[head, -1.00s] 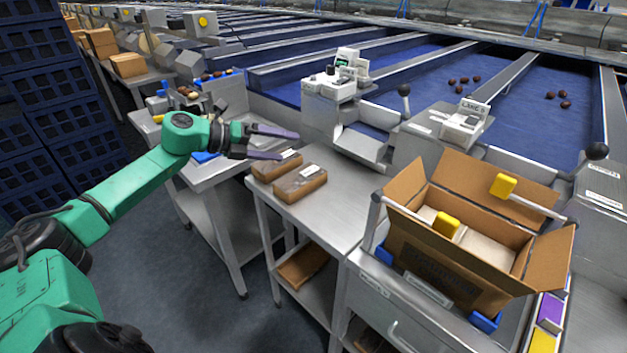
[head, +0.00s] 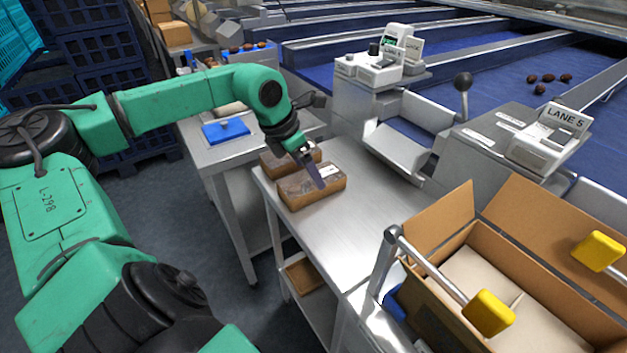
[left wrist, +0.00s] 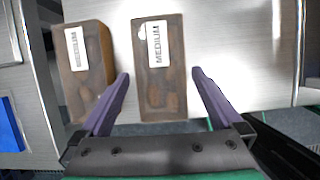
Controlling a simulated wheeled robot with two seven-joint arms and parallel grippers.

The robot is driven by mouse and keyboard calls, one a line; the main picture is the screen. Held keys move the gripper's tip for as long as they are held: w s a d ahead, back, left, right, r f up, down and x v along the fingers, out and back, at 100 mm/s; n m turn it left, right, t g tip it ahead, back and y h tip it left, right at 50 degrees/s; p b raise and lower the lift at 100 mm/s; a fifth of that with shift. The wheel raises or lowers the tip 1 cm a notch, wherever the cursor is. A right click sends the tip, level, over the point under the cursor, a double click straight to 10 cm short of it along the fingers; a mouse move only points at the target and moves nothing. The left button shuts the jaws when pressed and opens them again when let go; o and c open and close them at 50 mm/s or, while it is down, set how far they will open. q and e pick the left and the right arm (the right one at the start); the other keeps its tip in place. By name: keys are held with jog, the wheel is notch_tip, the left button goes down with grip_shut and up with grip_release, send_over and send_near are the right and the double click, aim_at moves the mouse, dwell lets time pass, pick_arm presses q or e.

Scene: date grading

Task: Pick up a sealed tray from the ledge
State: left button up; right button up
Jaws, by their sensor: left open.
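Two sealed trays of dark dates lie side by side on the metal ledge (head: 352,231). The nearer tray (head: 298,198) also shows in the left wrist view (left wrist: 162,85), with a white MEDIUM label. The other tray (head: 270,164) lies beside it and shows at the left in the left wrist view (left wrist: 90,85), also labelled MEDIUM. My left gripper (head: 316,172) is above the nearer tray, pointing down. In the left wrist view its open purple fingers (left wrist: 160,82) stand to either side of that tray, the left finger between the two trays. My right gripper is not in view.
An open cardboard box (head: 455,240) stands at the right, with yellow-ended bars (head: 488,312) by it. A metal chute (head: 398,150) and a scale (head: 385,68) stand behind the ledge. A blue pad (head: 226,131) lies on the left table. The ledge's middle is clear.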

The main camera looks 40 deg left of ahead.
pick_arm(q)
jog(key=p+x, duration=0.1)
jog(key=x, duration=0.2)
jog(key=shift+f, duration=0.3)
jog(key=shift+w+f, duration=0.1)
jog(key=shift+f, duration=0.05)
jog(key=c, duration=1.2)
